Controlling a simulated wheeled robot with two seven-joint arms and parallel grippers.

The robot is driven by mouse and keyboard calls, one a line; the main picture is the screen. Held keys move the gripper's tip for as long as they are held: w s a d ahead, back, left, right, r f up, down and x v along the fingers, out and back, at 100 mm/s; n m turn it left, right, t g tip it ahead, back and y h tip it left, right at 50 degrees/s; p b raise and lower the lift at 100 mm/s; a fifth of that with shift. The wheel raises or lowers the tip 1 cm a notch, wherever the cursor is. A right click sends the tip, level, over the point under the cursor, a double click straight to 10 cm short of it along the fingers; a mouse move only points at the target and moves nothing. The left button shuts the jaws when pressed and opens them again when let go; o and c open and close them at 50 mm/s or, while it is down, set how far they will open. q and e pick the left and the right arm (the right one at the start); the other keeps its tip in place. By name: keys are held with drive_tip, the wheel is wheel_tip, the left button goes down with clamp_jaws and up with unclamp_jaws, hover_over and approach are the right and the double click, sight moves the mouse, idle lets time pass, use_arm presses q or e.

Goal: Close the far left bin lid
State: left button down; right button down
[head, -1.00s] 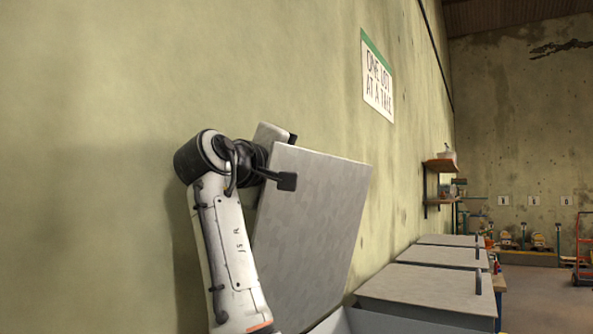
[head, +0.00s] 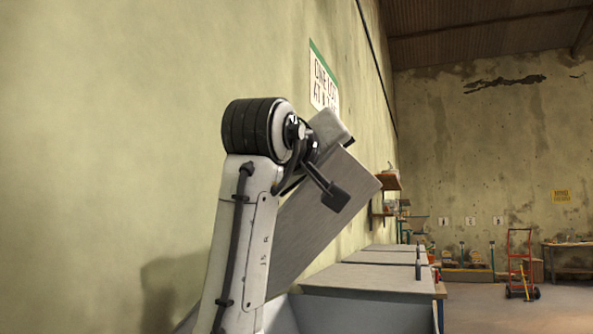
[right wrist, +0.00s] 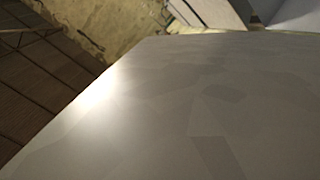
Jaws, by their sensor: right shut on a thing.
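The far left bin lid (head: 325,205) is a flat grey panel, tilted over its open bin in the head view. The bin's pale inner wall (head: 280,317) shows below it. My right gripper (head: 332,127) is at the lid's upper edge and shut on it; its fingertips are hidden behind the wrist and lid. In the right wrist view the lid's grey surface (right wrist: 190,100) fills most of the picture, and no fingers show. My left gripper is not in view.
Closed bin lids (head: 375,278) lie flat in a row to the right along the wall. A wall shelf (head: 385,182) and sign (head: 323,82) are beyond. A red hand truck (head: 519,262) stands on the open floor far right.

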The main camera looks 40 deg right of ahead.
sight(322, 166)
drive_tip(key=shift+s+d+f+m+b, duration=0.6)
drive_tip(key=shift+s+d+f, duration=0.3)
drive_tip(key=shift+s, duration=0.2)
drive_tip(key=c, duration=1.8)
unclamp_jaws()
drive_tip(key=shift+w, duration=0.15)
drive_tip(key=shift+o, duration=0.2)
drive_tip(key=shift+s+a+f, duration=0.25)
drive_tip(key=shift+s+a, duration=0.1)
drive_tip(key=shift+a, duration=0.3)
drive_tip(key=v, duration=0.6)
drive_tip(key=r+v, duration=0.1)
drive_tip(key=v, duration=0.3)
drive_tip(key=shift+w+b, duration=0.25)
drive_tip(key=shift+b, duration=0.15)
drive_tip(key=shift+f, duration=0.1)
